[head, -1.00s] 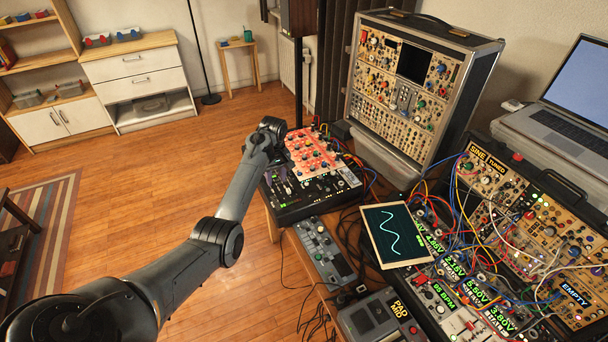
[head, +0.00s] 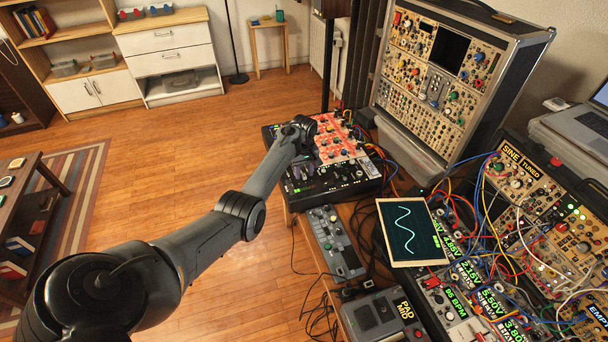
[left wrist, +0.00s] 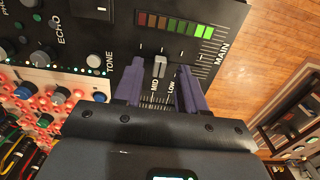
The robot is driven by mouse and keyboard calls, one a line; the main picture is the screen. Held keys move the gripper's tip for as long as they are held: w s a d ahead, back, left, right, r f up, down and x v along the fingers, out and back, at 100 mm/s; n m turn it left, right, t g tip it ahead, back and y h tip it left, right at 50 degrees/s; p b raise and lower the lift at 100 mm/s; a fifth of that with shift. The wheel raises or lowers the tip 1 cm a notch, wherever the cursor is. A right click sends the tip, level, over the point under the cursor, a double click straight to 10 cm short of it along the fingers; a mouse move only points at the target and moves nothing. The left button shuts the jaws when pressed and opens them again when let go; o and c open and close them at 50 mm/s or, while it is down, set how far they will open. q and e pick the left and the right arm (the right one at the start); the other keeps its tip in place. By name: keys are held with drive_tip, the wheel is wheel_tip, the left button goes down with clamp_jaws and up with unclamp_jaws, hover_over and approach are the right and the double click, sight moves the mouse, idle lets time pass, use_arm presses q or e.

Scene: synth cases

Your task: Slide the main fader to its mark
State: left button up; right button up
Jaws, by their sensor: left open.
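Gaps show between the cap and both fingers. The MAIN label (left wrist: 222,50) stands to the right, past a scale of white ticks. The cap sits near the MID label (left wrist: 155,86), with LOW to its right. The left finger hides part of the panel. My right gripper is out of view.
A level meter (left wrist: 175,25), lit green at its right, runs above the cap. Knobs (left wrist: 97,60) and a coral panel lie to its left. In the head view a tablet (head: 412,232), a small grey device (head: 333,240) and cabled synth modules crowd the bench.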

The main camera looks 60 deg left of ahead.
use_arm(q)
drive_tip(key=shift+f, duration=0.55)
drive_tip(key=shift+c, duration=0.4)
clamp_jaws()
